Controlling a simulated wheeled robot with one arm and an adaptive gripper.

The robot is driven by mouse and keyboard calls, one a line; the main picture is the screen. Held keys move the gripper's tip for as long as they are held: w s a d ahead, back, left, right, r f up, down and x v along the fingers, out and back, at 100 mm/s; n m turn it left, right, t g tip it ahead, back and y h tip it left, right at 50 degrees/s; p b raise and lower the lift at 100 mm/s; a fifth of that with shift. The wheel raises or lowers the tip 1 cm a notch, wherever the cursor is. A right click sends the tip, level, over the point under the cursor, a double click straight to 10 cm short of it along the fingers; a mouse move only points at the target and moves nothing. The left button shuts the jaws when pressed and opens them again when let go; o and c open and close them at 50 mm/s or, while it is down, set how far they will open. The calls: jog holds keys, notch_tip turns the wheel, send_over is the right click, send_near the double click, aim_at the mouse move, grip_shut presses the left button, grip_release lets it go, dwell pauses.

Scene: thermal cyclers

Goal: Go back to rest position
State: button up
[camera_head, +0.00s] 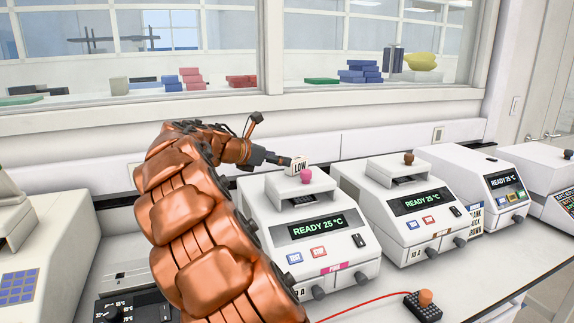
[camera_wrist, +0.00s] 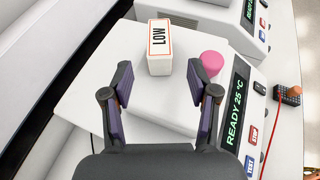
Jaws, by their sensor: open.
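My gripper (camera_wrist: 160,100) is open and empty, its two dark fingers apart with purple pads. In the wrist view it hovers over the top of a white thermal cycler (camera_wrist: 85,95), with a white block marked LOW (camera_wrist: 159,48) just beyond the fingertips. In the head view my gripper (camera_head: 285,161) is at the end of the copper arm, close to the LOW block (camera_head: 299,164). The block rests on top of the thermal cycler (camera_head: 268,217), beside its pink knob (camera_head: 306,175). The cycler's display reads READY 25 °C. Whether a fingertip touches the block cannot be told.
A second cycler with a brown knob (camera_head: 408,158) and a third cycler (camera_head: 505,200) stand to the right. A small black box with an orange knob (camera_head: 424,306) and a red cable lies on the bench in front. A window wall (camera_head: 362,140) runs behind.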

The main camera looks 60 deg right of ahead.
jog(key=shift+v, duration=0.85)
